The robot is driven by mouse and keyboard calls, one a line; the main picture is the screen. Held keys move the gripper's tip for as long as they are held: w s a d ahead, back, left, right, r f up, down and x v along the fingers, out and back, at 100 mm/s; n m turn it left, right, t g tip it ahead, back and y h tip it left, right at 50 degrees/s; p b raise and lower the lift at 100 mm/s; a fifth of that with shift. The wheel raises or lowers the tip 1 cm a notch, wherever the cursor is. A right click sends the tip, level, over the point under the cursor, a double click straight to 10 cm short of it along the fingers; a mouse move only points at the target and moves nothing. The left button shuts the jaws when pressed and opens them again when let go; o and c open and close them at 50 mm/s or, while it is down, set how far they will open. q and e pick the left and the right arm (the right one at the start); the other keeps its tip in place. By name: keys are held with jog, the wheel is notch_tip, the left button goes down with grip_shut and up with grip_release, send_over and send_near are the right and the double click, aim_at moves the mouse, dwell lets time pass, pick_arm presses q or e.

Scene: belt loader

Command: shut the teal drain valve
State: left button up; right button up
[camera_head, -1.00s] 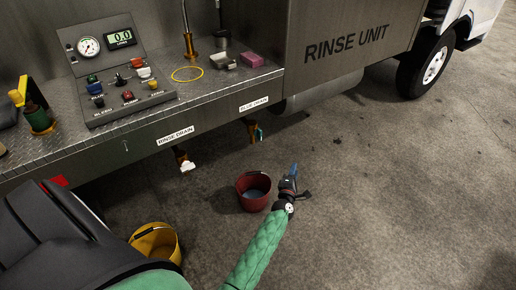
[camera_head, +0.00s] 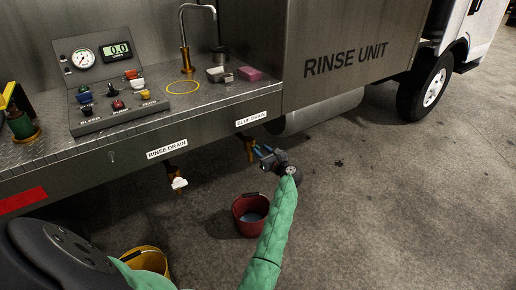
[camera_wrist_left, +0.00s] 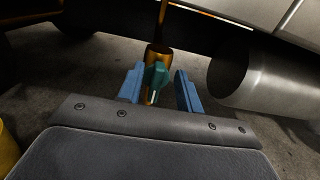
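The teal drain valve handle (camera_wrist_left: 155,76) sits on a brass pipe (camera_wrist_left: 158,55) under the deck, in the left wrist view. In the head view the brass pipe (camera_head: 249,147) hangs below the BLUE DRAIN label, and the handle is hard to make out behind my fingers. My left gripper (camera_head: 263,151) is open in front of the valve. In the left wrist view its two blue fingers (camera_wrist_left: 160,90) stand either side of the handle, with gaps on both sides. I cannot tell whether the fingertips reach past it. My right gripper is not in view.
A red bucket (camera_head: 250,214) with liquid in it stands on the floor below. A yellow bucket (camera_head: 147,261) is at lower left. The RINSE DRAIN pipe with a white handle (camera_head: 179,183) hangs to the left. A grey cylinder (camera_wrist_left: 264,78) is right of the valve.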

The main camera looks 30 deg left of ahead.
aim_at(259, 148)
pick_arm(q)
jog(key=shift+x, duration=1.7)
grip_shut()
